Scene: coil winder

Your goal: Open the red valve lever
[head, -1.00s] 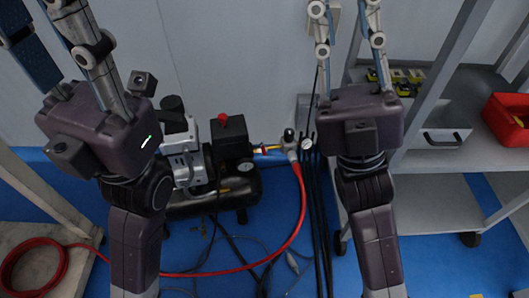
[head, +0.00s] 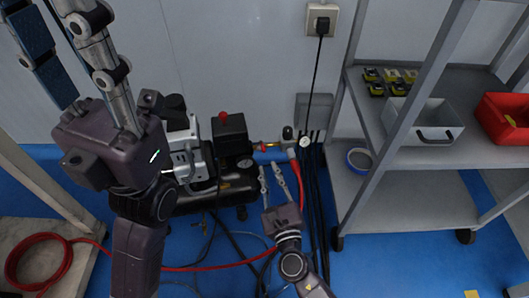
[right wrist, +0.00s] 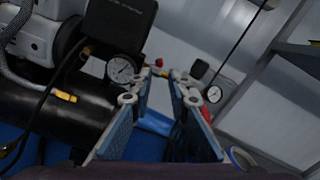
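The red valve lever (head: 271,143) is small and sits on the brass fitting between the compressor and the regulator with its gauge (head: 304,142). In the right wrist view a small red spot, likely the lever (right wrist: 159,62), shows beyond my fingertips. My right gripper (head: 271,170) is open and empty, just below and in front of the fitting, apart from it. In the right wrist view its fingers (right wrist: 161,88) frame the fitting area, partly hiding it. My left gripper (head: 60,15) is raised at the upper left, open and empty, its tips near the frame's top edge.
The black compressor (head: 233,185) with a red-topped switch box (head: 230,135) stands against the wall. A red hose (head: 200,268) and black cables run on the blue floor. A grey shelf cart (head: 420,200) with a red bin (head: 503,118) stands at right.

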